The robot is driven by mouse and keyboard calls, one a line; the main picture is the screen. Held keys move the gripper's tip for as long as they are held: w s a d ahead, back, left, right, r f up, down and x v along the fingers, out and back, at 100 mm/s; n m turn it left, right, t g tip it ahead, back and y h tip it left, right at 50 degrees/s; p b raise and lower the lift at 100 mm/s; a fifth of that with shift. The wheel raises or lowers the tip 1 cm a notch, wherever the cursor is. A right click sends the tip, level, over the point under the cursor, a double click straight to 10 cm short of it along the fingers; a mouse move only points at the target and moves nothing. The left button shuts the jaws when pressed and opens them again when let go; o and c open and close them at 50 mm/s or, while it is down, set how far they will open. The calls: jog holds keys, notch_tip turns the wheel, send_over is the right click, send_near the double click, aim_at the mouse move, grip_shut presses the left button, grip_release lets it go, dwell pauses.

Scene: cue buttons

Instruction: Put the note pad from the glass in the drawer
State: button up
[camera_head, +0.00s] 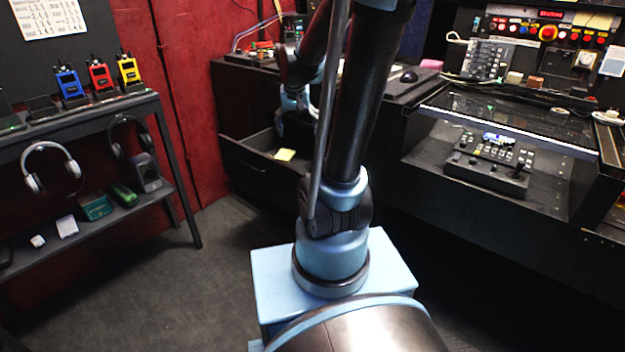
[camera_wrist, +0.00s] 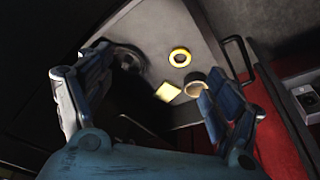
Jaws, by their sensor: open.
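The yellow square note pad (camera_head: 284,155) shows in the open drawer (camera_head: 252,168) in the head view. In the wrist view the note pad (camera_wrist: 168,92) appears over the pale drawer floor (camera_wrist: 165,30), between my fingertips in the picture; whether it lies flat on the floor is not clear. My gripper (camera_wrist: 152,75) is open, with its fingers wide apart and touching nothing that I can see. In the head view my gripper (camera_head: 297,108) is above the drawer, partly hidden by my arm. The glass top (camera_head: 510,125) of the console is at the right.
A yellow ring (camera_wrist: 180,57), a tan roll (camera_wrist: 195,82) and a dark round thing (camera_wrist: 128,57) are near the pad. The drawer handle (camera_wrist: 238,58) sticks out. A shelf rack (camera_head: 85,105) stands left; the floor between is clear.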

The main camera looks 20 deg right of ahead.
jog(key=s+f+n, duration=0.1)
jog(key=s+f, duration=0.2)
jog(key=s, duration=0.8)
jog(key=s+f+n+y, duration=0.1)
jog(key=s+f, duration=0.2)
jog(key=s, duration=0.7)
jog(key=shift+s+a+n+g, duration=0.15)
jog(key=shift+s+n+g, duration=0.15)
jog(key=shift+s+n, duration=0.1)
jog(key=shift+f, duration=0.1)
